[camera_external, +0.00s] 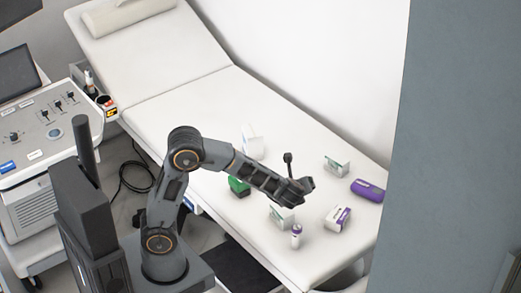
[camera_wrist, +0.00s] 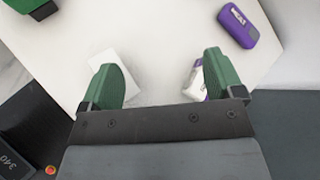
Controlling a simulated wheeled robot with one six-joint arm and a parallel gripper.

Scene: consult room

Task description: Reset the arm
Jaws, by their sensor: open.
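My arm reaches from its base over the white exam table (camera_external: 325,262) in the external view. My gripper (camera_external: 303,187) is above the table's near end, over several small items. In the wrist view my gripper (camera_wrist: 158,82) shows two green fingers set wide apart, with nothing held between them. A white box (camera_wrist: 115,68) lies below and partly behind the left finger. A white and purple box (camera_wrist: 196,80) is partly hidden by the right finger. The table surface between the fingers is bare.
On the table are a purple case (camera_external: 368,190), a green item (camera_external: 239,186), a small bottle (camera_external: 296,236), a white-purple box (camera_external: 337,217) and white-green boxes (camera_external: 337,166). A console cart (camera_external: 35,135) stands left. A grey panel (camera_external: 455,130) fills the right. The table's upper half is mostly clear.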

